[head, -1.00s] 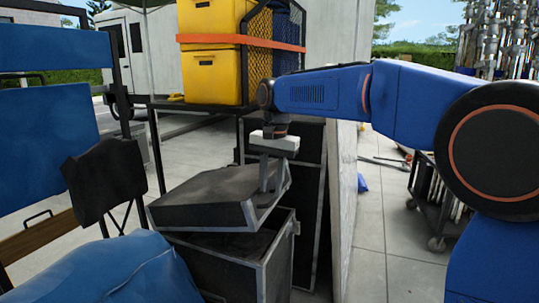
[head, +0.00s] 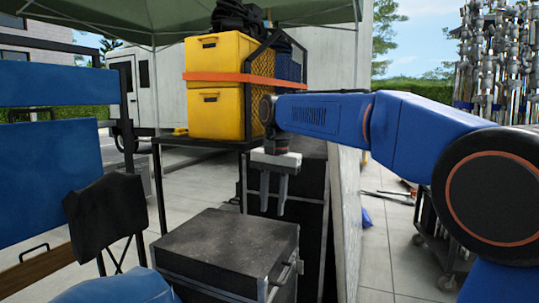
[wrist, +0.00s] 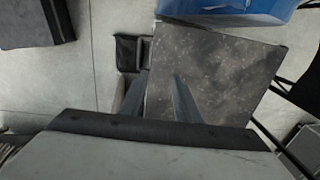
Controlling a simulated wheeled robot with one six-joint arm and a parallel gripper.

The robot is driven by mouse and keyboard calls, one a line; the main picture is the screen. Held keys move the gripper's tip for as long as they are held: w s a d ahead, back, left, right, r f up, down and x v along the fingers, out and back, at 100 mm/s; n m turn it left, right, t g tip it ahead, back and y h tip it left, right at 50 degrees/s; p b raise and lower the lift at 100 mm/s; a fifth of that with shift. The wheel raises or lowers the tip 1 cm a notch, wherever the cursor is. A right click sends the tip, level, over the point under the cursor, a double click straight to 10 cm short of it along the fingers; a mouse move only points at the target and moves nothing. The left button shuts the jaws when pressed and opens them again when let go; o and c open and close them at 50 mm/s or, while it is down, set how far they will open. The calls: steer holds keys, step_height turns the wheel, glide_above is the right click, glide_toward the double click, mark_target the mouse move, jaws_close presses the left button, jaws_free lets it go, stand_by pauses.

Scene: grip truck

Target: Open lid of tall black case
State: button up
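A black case (head: 226,246) with grey metal edges stands in front, its flat top closed over with no opening visible. A handle (head: 290,272) is on its right side. Its dark speckled top also fills the middle of the wrist view (wrist: 215,85). A taller black case (head: 313,205) stands behind it; its top is partly hidden by my arm. My gripper (head: 272,207) is above the far right part of the front case in the head view, fingers pointing down, apart and with nothing between them. The fingers also show apart in the wrist view (wrist: 160,105).
Yellow boxes (head: 220,105) with an orange strap stand on a dark table (head: 185,142) behind. A blue folding chair (head: 50,155) is at left. A light wall panel (head: 346,215) rises right of the cases, with a wheeled cart (head: 440,240) beyond it. Open paving lies between.

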step_height(320, 180, up, 14)
steer(key=shift+w+a, duration=0.2)
steer(key=shift+a, duration=0.25)
stand_by(1.5)
steer(key=shift+f, duration=0.1)
stand_by(0.4)
steer(key=y, duration=0.1)
glide_toward(289, 273)
steer(key=shift+t, duration=0.3)
steer(key=f, duration=0.5)
steer(key=a+f, duration=0.1)
steer(key=f, duration=0.1)
steer(key=shift+a+f, duration=0.15)
steer(key=shift+f, duration=0.1)
jaws_close()
